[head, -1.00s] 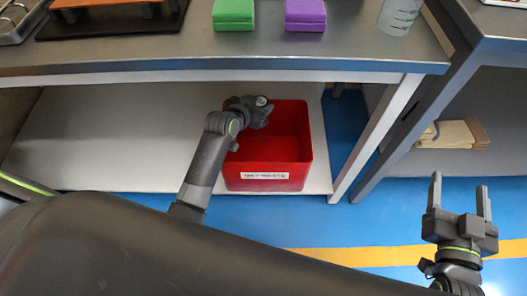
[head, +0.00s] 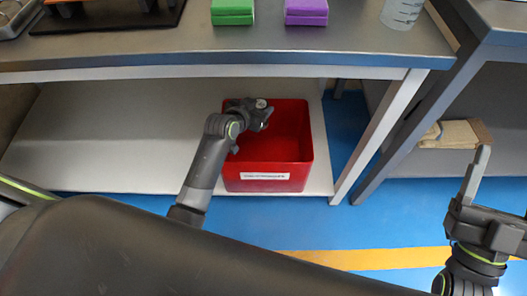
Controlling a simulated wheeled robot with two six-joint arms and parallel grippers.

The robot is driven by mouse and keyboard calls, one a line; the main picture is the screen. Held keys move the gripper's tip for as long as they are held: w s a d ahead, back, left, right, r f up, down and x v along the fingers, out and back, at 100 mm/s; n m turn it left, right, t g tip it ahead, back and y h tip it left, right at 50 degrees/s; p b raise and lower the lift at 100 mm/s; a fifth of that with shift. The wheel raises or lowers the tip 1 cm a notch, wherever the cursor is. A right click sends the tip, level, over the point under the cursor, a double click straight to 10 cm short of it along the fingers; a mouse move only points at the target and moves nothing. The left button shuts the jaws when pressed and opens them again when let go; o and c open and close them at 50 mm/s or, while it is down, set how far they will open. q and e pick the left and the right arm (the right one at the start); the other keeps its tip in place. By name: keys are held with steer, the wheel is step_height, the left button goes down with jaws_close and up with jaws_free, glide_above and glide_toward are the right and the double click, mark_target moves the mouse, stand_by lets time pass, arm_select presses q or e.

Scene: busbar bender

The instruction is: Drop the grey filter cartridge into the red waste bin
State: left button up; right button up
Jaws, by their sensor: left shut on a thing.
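The red waste bin (head: 268,184) stands on the pale shelf under the workbench, its open top facing up and a white label on its front. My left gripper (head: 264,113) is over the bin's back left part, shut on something. A small pale grey round end shows at its jaws; I take it for the grey filter cartridge (head: 261,103), mostly hidden by the gripper. My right gripper (head: 500,192) is at the lower right over the floor. One of its fingers stands clear, the other side is at the picture's edge, and it looks open and empty.
The workbench (head: 300,54) overhangs the bin's back. On it are a green block (head: 232,12), a purple block (head: 306,12) and a clear beaker (head: 401,13). A slanted table leg (head: 375,140) stands right of the bin. The shelf (head: 110,130) left of it is clear.

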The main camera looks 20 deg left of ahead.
arm_select(q)
steer(key=o, duration=1.2)
